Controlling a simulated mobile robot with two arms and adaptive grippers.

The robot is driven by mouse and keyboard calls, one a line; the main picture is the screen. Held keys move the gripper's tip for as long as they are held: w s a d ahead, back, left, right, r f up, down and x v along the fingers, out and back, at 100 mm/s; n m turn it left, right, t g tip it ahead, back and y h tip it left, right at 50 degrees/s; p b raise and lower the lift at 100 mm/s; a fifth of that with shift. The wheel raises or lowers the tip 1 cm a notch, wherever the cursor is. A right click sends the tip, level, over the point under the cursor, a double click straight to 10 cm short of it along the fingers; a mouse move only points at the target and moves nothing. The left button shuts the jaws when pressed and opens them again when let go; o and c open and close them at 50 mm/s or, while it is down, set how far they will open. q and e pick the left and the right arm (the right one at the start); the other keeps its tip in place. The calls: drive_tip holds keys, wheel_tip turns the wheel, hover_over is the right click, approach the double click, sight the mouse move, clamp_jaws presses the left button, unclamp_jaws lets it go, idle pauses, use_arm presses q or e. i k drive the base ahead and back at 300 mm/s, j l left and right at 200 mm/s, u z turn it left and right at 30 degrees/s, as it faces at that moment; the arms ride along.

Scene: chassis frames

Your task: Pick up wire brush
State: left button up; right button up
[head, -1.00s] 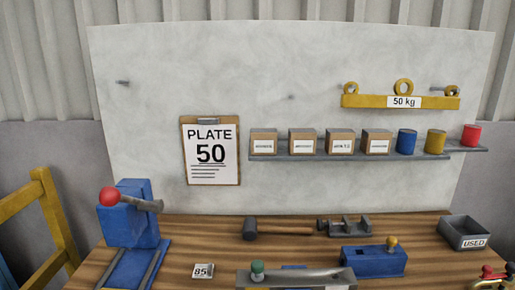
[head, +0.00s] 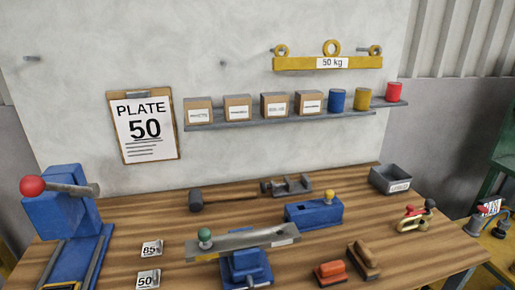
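Two small brush-like blocks lie near the front of the wooden workbench (head: 200,262). One is an orange-red block with a dark underside (head: 330,273). The other is a brown, wood-coloured block (head: 364,260) just to its right, lying at a slant. Either could be the wire brush; I cannot tell for certain which at this size. Neither of my grippers is in view.
A blue vise with a grey bar (head: 245,243) stands left of the blocks. Behind are a blue box tool (head: 314,211), a hammer (head: 197,200) and a grey bin (head: 391,180). A red-handled clamp (head: 412,219) sits right. The bench's front right is clear.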

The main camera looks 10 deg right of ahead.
sight(365, 262)
drive_tip(key=z, duration=1.25)
